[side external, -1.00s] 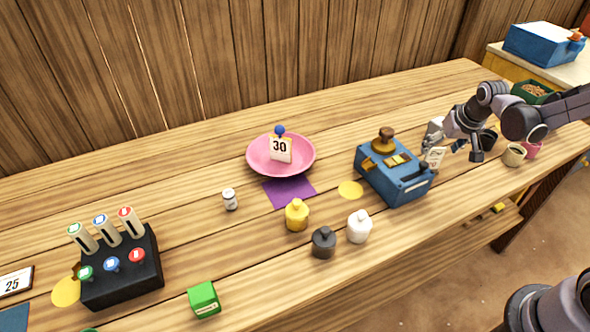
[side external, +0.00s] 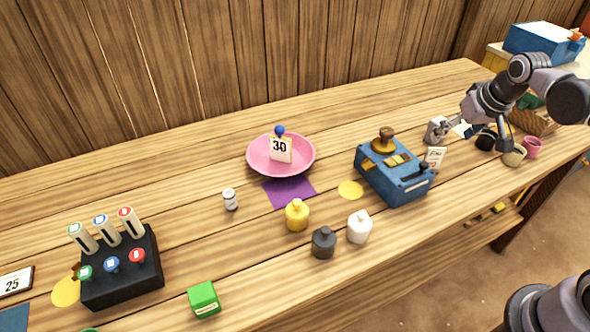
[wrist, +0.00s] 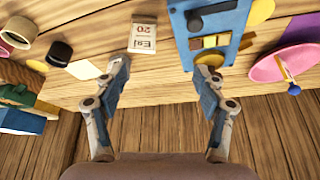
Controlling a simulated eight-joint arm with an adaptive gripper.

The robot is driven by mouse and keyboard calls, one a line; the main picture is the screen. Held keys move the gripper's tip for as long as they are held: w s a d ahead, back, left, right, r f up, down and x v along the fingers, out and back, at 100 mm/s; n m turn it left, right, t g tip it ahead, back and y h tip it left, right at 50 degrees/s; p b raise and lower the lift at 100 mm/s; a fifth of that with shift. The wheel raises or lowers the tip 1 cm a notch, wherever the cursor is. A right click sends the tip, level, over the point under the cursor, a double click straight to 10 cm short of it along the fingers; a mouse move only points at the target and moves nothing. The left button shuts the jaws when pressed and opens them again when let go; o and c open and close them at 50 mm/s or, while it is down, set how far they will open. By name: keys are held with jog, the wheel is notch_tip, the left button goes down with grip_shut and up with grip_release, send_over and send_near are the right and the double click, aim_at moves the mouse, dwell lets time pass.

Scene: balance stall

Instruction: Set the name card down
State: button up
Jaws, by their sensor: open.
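The name card (side external: 435,156), a small white card with writing and a number, stands on the wooden table just right of the blue machine (side external: 395,170). In the wrist view the card (wrist: 143,36) is beyond the fingertips, near the left finger. My gripper (side external: 472,138) is open and above the table, to the right of the card. In the wrist view my gripper (wrist: 163,66) has its fingers spread wide, with nothing held between them. The card appears clear of both fingers.
A pink bowl (side external: 262,165) with a "30" card (side external: 280,150) is at the back middle. Black (side external: 486,140), beige (side external: 514,156) and pink (side external: 532,147) cups are at the right. Yellow (side external: 297,216), dark (side external: 323,243) and white (side external: 359,228) bottles stand in front. Bare table lies left of the bowl.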

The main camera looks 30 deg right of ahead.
jog(key=s+a+r+n+t+y, duration=0.1)
jog(key=s+a+n+t, duration=0.1)
jog(key=s+a, duration=0.6)
jog(key=shift+s+a+r+n+y, duration=0.15)
jog(key=shift+s+a+n+y, duration=0.15)
jog(key=shift+a+n, duration=0.7)
